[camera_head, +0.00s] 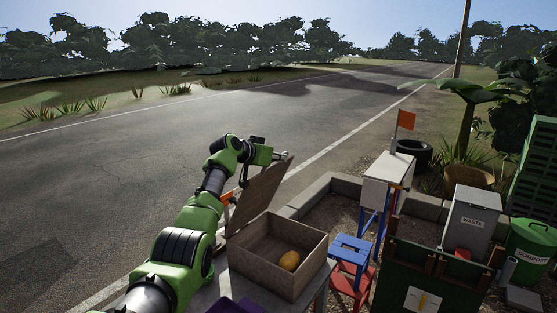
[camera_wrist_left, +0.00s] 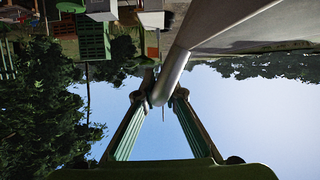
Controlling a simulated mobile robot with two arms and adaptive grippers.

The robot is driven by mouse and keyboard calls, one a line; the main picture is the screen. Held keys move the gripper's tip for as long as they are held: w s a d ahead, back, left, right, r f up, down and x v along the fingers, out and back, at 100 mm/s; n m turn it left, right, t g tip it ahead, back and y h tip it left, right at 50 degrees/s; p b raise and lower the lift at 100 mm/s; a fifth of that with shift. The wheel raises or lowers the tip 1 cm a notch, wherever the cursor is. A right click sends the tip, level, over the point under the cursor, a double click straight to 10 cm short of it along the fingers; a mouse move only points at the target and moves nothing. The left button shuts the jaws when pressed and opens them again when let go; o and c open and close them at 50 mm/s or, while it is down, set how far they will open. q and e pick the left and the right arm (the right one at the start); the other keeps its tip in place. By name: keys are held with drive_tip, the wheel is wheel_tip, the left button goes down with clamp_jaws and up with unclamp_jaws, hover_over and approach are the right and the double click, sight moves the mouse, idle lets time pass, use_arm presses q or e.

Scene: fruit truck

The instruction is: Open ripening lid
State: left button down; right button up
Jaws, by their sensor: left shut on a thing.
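The ripening box (camera_head: 300,277) is a brown wooden box standing open on a table, with one yellow-orange fruit (camera_head: 289,261) inside. Its lid (camera_head: 258,197) is raised on the box's left side and leans steeply up to the right. My left gripper (camera_head: 281,156) is at the lid's upper edge. In the left wrist view the fingertips (camera_wrist_left: 161,96) are closed on a grey rounded handle (camera_wrist_left: 172,75) that joins the lid (camera_wrist_left: 245,25). My right gripper is not in view.
A blue stool (camera_head: 350,249) and a white-topped stand (camera_head: 388,169) are right of the box. A grey waste bin (camera_head: 471,218) and a green compost bin (camera_head: 530,242) stand farther right. Something purple (camera_head: 237,305) lies in front of the box. The road behind is clear.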

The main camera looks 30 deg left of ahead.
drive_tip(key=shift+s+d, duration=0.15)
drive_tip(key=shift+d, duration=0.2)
use_arm(q)
drive_tip(key=c, duration=2.1)
unclamp_jaws()
drive_tip(key=shift+f, duration=0.1)
drive_tip(key=shift+c, duration=0.2)
drive_tip(key=v, duration=1.2)
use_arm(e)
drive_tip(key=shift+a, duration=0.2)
